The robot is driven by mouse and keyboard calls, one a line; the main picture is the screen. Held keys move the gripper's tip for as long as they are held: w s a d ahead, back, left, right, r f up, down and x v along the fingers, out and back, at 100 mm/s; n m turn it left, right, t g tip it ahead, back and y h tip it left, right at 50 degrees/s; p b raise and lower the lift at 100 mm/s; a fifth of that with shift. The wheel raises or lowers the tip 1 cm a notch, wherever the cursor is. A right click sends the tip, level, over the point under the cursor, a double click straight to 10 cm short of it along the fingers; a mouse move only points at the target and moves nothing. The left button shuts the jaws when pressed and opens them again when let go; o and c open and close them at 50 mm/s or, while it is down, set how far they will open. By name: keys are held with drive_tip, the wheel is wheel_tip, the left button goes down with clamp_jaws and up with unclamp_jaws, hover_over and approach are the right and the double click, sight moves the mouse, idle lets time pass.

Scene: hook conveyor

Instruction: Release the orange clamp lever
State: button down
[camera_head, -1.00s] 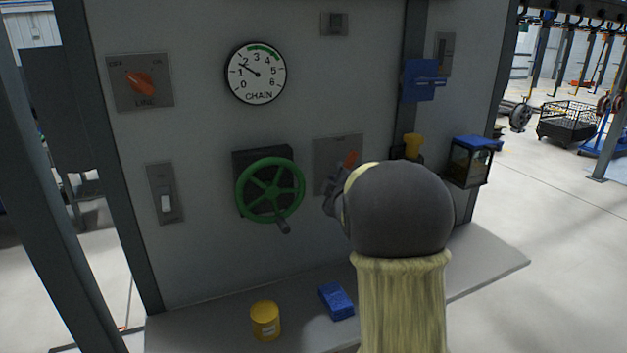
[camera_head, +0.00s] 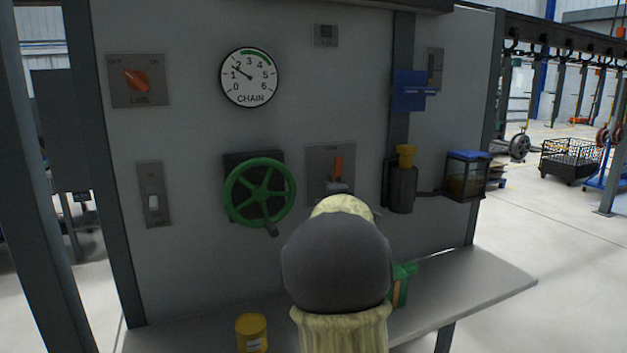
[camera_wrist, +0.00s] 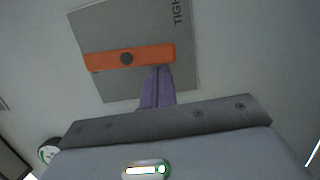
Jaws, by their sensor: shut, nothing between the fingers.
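The orange clamp lever (camera_head: 338,168) stands upright on a grey plate on the panel, right of the green handwheel. In the wrist view the lever (camera_wrist: 130,58) is an orange bar with a dark round pivot, lying across the plate, which reads "TIGH…". My gripper (camera_head: 338,187) is at the lever's lower end in the head view, mostly hidden by my arm. In the wrist view its fingers (camera_wrist: 157,80) are shut and empty, with their tips at the edge of the bar. I cannot tell whether they touch it.
The green handwheel (camera_head: 260,191) sticks out left of the lever. A dark cylinder with a yellow top (camera_head: 405,155) is mounted to the right. Below, a shelf (camera_head: 480,284) holds a yellow can (camera_head: 251,333) and a green object (camera_head: 403,285). The shelf's right part is clear.

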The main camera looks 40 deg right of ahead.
idle(0.3)
drive_tip(key=shift+b, duration=0.3)
drive_tip(key=s+a+b, duration=0.4)
drive_tip(key=s+a, duration=0.4)
drive_tip(key=shift+a+r, duration=0.15)
drive_tip(key=shift+a, duration=0.1)
idle(0.4)
drive_tip(key=shift+w, duration=0.1)
idle(0.4)
